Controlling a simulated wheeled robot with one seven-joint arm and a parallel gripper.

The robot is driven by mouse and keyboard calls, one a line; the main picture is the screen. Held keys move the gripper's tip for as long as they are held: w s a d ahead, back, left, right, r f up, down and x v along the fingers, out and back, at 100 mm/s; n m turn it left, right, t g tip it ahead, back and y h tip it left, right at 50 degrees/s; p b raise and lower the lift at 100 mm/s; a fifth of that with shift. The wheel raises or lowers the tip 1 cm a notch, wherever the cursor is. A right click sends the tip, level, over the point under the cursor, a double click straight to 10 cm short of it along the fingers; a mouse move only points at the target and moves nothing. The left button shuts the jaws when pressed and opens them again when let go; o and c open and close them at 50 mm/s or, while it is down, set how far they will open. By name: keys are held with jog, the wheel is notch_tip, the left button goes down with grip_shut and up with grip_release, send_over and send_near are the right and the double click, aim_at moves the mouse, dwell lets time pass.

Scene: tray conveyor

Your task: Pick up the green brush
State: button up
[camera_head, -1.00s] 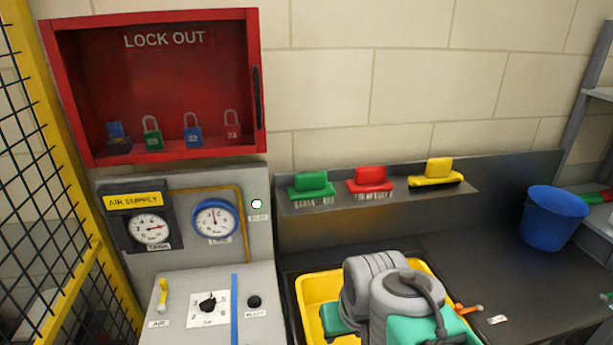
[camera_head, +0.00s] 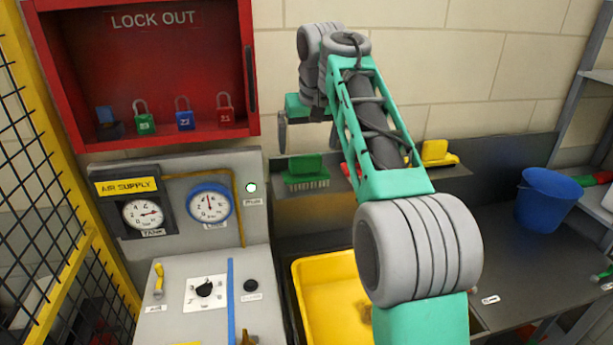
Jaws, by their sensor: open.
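The green brush (camera_head: 306,168) sits on the dark wall shelf at its left end, handle up and bristles hanging down in front. My gripper (camera_head: 307,140) is open and points down, just above the green brush, with its teal hand at the wall. One dark finger shows to the left of the brush; the other is partly hidden by my arm. The jaws look empty, and I cannot tell how far they are from the brush in depth.
A red brush (camera_head: 347,169) and a yellow brush (camera_head: 436,153) share the shelf (camera_head: 458,170), partly hidden behind my arm. The red lockout box (camera_head: 150,75) hangs to the left. A yellow tub (camera_head: 325,285) is below, and a blue bucket (camera_head: 546,198) stands right.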

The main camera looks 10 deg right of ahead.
aim_at(305, 155)
jog(key=b+x, duration=0.2)
jog(key=x, duration=0.4)
jog(key=shift+w+f, duration=0.2)
jog(key=shift+f, duration=0.15)
jog(key=shift+c, duration=0.3)
jog(key=c, duration=1.4)
jog(key=shift+r, duration=0.65)
jog(key=v, duration=0.1)
jog(key=p+v, duration=0.2)
jog(key=shift+w+d+r, duration=0.1)
jog(key=shift+w+r, duration=0.15)
jog(key=s+d+r+p, duration=0.1)
jog(key=s+r+p, duration=0.1)
jog(key=s, duration=0.2)
jog(key=s+d+r+p, duration=0.1)
jog(key=s+r+p, duration=0.1)
jog(key=s+r, duration=0.1)
jog(key=s+d+r+p, duration=0.1)
jog(key=s+r, duration=0.2)
jog(key=s, duration=0.3)
jog(key=shift+d+r+p, duration=0.25)
jog(key=shift+d+p, duration=0.05)
jog(key=shift+p, duration=0.1)
